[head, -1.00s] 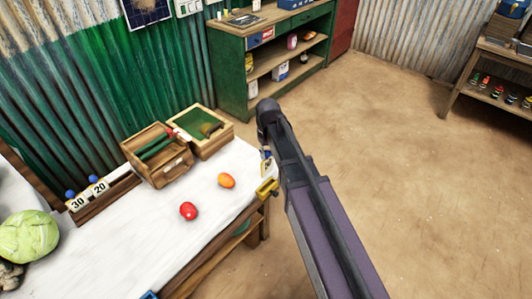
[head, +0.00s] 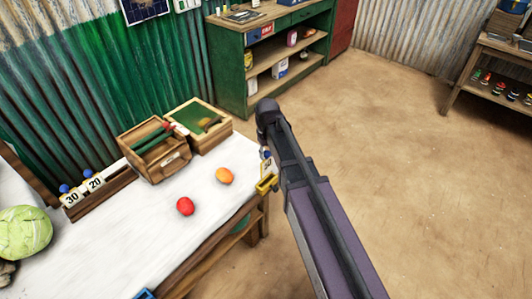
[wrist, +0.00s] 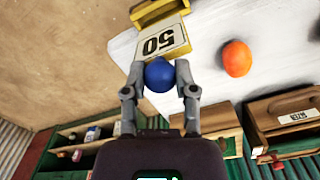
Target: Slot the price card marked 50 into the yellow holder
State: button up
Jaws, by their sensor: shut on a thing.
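The price card marked 50 (wrist: 162,42) shows in the wrist view, with a blue knob (wrist: 159,75) on it. My gripper (wrist: 160,78) is shut on this knob, with a finger on each side. The yellow holder (wrist: 158,11) is just beyond the card's far edge in the wrist view. In the head view the yellow holder (head: 266,184) is at the table's right edge, and my arm hides most of the card and gripper. I cannot tell whether the card touches the holder or sits in it.
On the white table (head: 140,228) are a red tomato (head: 185,206), an orange fruit (head: 224,176), wooden boxes (head: 154,150), a rack (head: 103,197) with cards 30 and 20, and a cabbage (head: 24,232). A green shelf (head: 232,80) stands behind. Open floor lies right of the table.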

aim_at(267, 159)
jog(key=shift+f+b, duration=0.9)
jog(key=shift+f, duration=0.15)
jog(key=shift+f+b, duration=0.35)
dwell(0.4)
jog(key=shift+f+b, duration=1.15)
jog(key=shift+f, duration=0.1)
